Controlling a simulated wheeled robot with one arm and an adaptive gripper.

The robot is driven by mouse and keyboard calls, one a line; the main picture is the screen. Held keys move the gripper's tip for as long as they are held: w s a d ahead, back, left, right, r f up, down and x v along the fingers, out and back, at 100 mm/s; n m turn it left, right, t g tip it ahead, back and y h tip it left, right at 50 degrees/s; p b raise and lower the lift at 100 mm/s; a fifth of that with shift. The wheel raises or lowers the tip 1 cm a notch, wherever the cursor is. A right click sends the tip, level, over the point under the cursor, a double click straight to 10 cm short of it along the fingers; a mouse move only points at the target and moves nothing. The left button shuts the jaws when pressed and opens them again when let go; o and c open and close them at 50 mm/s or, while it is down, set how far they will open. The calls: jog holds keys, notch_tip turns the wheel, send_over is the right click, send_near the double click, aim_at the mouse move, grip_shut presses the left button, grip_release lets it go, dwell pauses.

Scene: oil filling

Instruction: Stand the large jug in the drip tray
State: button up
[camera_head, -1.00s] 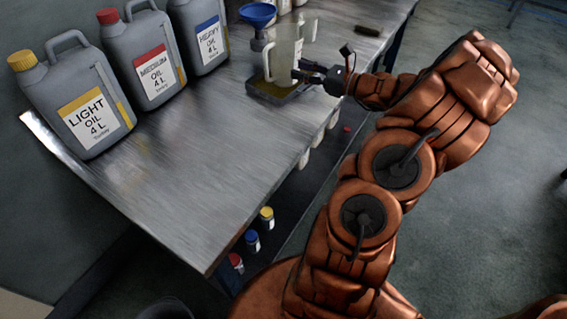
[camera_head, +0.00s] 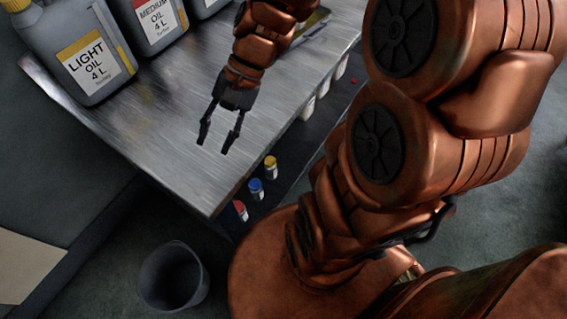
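My gripper (camera_head: 214,146) is open and empty above the near part of the metal workbench, its two black fingers apart and pointing toward the bench's near edge. A corner of the drip tray (camera_head: 318,20) shows at the top of the picture, on the bench behind my arm. My arm and the top edge of the picture hide most of it. The large jug is not in view, so I cannot see whether it stands in the tray.
A light oil can (camera_head: 84,62) and a medium oil can (camera_head: 157,22) stand along the bench's back left. The workbench (camera_head: 165,110) is clear around my gripper. Small bottles (camera_head: 257,188) stand below its right edge. A grey bucket (camera_head: 173,277) stands on the floor.

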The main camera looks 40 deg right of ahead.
jog(key=s+d+n+h, duration=0.3)
jog(key=s+n+h, duration=0.1)
jog(key=s, duration=0.2)
jog(key=s+d+f+n+h, duration=0.1)
jog(key=s+d+n+h, duration=0.2)
jog(key=s, duration=0.3)
jog(key=shift+s+f+n+g+h, duration=0.15)
jog(key=shift+s+n+g+h, duration=0.1)
jog(key=shift+n+g+h, duration=0.35)
jog(key=shift+d, duration=0.1)
jog(key=s+p+v, duration=0.2)
jog(key=p+v, duration=0.7)
jog(key=shift+r+t+p, duration=0.3)
jog(key=shift+r, duration=0.2)
jog(key=shift+w+d, duration=0.1)
